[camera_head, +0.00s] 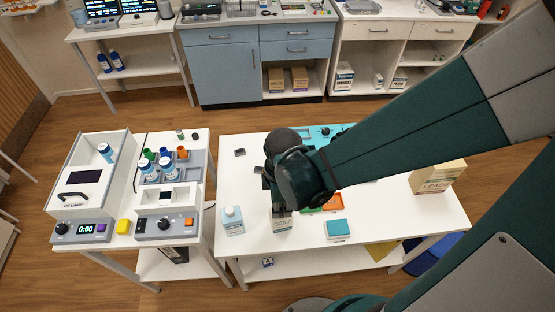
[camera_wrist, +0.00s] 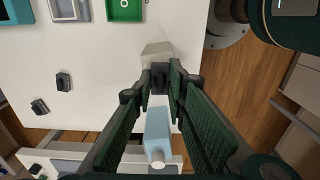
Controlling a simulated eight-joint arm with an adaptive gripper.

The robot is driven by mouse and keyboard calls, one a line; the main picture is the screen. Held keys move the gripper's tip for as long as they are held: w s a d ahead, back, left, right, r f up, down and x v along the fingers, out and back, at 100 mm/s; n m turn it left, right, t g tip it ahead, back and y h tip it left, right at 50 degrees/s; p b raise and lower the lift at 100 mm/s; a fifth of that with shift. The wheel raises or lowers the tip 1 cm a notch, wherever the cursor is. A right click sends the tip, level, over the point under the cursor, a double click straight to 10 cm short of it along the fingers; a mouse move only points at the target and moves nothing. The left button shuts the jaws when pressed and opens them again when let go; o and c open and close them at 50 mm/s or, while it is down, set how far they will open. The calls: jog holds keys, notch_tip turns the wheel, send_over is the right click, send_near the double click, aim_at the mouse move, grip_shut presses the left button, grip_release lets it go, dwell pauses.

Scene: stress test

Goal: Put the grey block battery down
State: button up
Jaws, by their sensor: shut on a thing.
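My gripper (camera_wrist: 160,78) is over the white table's near left part. It also shows in the head view (camera_head: 275,195), partly behind my own arm. Its fingers are shut on a small dark grey block, which I take as the grey block battery (camera_wrist: 158,83). Only a little of the block shows between the fingertips. In the head view the block cannot be made out. A pale carton (camera_head: 281,222) stands close by the fingertips; it shows just beyond them in the wrist view (camera_wrist: 156,50). Whether the block touches anything below is unclear.
A teal-topped box (camera_head: 338,228), a green bin (camera_head: 312,210) and an orange bin (camera_head: 333,202) are to the right. Small dark blocks (camera_wrist: 63,81) lie on the table (camera_wrist: 95,65). The table's near edge is close.

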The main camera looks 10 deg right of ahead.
jog(key=shift+f, duration=0.15)
jog(key=o, duration=0.8)
jog(key=shift+o, duration=0.2)
jog(key=shift+r, duration=0.2)
notch_tip(320, 180, up, 12)
jog(key=p, duration=0.2)
dwell(0.5)
dwell(0.8)
jog(key=w+d+r+m+t, duration=0.1)
jog(key=d+r+m+t, duration=0.6)
jog(key=d+r+m, duration=0.7)
jog(key=shift+w+d+r+m, duration=0.4)
jog(key=shift+d+m, duration=0.8)
jog(key=shift+m, duration=0.8)
